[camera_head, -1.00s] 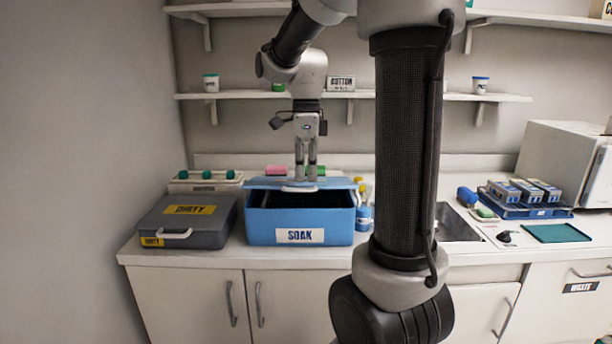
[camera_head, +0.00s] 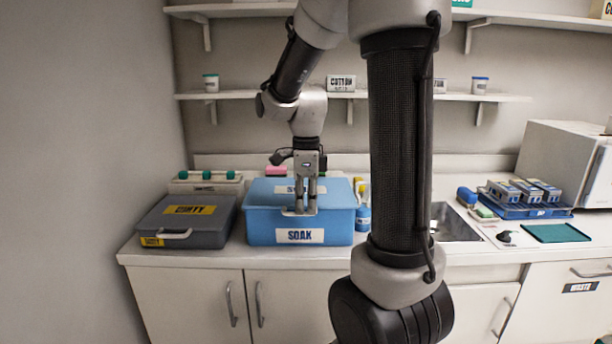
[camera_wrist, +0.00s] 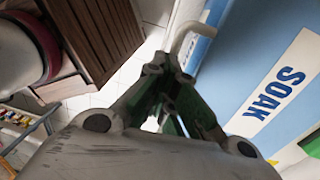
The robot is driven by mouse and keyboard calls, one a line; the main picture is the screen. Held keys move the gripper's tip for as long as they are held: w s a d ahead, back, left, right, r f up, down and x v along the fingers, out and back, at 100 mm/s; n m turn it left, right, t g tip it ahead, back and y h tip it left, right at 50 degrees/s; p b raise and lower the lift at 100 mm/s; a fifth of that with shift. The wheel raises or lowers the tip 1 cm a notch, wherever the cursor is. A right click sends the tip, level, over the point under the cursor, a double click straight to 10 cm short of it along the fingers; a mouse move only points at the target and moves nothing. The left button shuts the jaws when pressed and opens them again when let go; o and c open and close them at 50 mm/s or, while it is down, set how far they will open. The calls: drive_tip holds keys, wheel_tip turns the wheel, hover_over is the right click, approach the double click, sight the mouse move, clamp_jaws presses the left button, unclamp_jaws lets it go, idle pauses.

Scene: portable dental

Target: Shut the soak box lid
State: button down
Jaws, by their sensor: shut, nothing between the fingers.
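The blue soak box (camera_head: 262,228) stands on the counter with a white SOAK label on its front. Its blue lid (camera_head: 262,190) lies flat over the top, and no dark opening shows. My gripper (camera_head: 299,212) is shut and empty, pointing down at the lid's front edge by the white handle. Whether the fingertips touch the lid or handle is hard to tell. In the wrist view, the shut fingers (camera_wrist: 160,70) are beside the white handle (camera_wrist: 188,36), with the box front (camera_wrist: 235,75) on the right.
A grey DIRTY box (camera_head: 185,218) stands close on the left. A blue-and-white bottle (camera_head: 363,217) stands just right of the soak box. A sink (camera_head: 455,224) and a blue rack (camera_head: 530,209) are farther right. A shelf (camera_head: 230,97) runs above.

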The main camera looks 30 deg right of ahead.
drive_tip(key=shift+s+f, duration=0.2)
wheel_tip(320, 180, up, 12)
drive_tip(key=w, duration=0.1)
drive_tip(key=s+a+f+n+t, duration=0.1)
drive_tip(key=s+n+t, duration=0.1)
drive_tip(key=s+n, duration=0.5)
drive_tip(key=s+a+f+n+t, duration=0.2)
drive_tip(key=s+n, duration=0.5)
drive_tip(key=n, duration=1)
drive_tip(key=shift+s+n+t+h, duration=0.3)
drive_tip(key=shift+s+n+t, duration=0.1)
drive_tip(key=shift+t, duration=0.2)
